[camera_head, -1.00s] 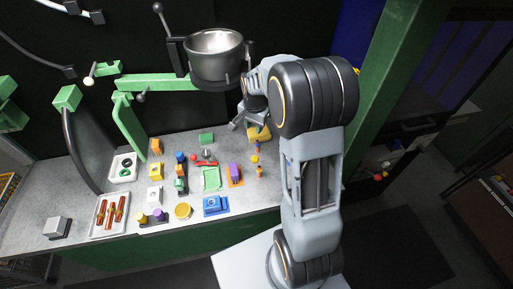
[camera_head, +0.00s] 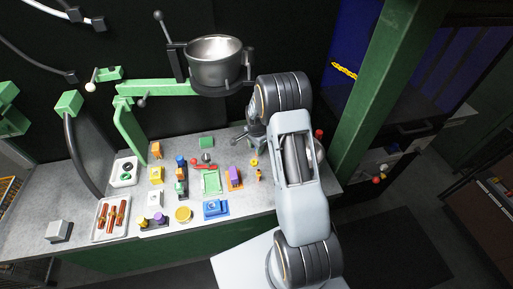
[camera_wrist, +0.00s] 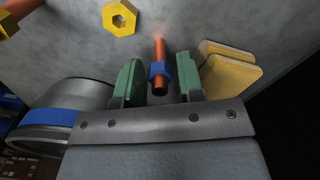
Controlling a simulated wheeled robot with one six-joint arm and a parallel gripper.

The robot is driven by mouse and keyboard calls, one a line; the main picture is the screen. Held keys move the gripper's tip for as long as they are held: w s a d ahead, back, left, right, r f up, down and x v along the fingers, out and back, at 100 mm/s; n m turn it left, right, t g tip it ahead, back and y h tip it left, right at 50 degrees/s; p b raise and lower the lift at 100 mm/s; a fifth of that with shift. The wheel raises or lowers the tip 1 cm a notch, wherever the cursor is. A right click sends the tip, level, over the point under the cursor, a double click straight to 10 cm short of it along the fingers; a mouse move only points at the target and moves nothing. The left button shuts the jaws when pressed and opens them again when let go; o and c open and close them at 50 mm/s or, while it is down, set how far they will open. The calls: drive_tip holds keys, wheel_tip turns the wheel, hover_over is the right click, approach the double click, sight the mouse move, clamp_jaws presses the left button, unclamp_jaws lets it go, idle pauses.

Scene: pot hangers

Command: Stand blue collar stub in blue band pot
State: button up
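The blue collar stub (camera_wrist: 158,72) is an orange rod with a blue collar in the wrist view. It lies between the two green fingers of my gripper (camera_wrist: 158,80), with a visible gap on each side. My gripper is open. The blue band pot (camera_wrist: 62,105), a grey metal cylinder with a blue band, is left of the fingers in the wrist view, partly cut off by my gripper's body. In the head view my gripper (camera_head: 247,140) is low over the back right of the bench, and I cannot make out the stub or the pot there.
A yellow hex nut (camera_wrist: 121,18) and pale yellow blocks (camera_wrist: 230,68) lie near the fingers. The bench (camera_head: 110,240) holds several coloured parts and a white tray of red-brown rods (camera_head: 96,229). A metal bowl (camera_head: 215,62) hangs from a green arm above the bench.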

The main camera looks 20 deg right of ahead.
drive_tip(key=shift+f, duration=0.75)
clamp_jaws()
drive_tip(key=shift+r, duration=0.1)
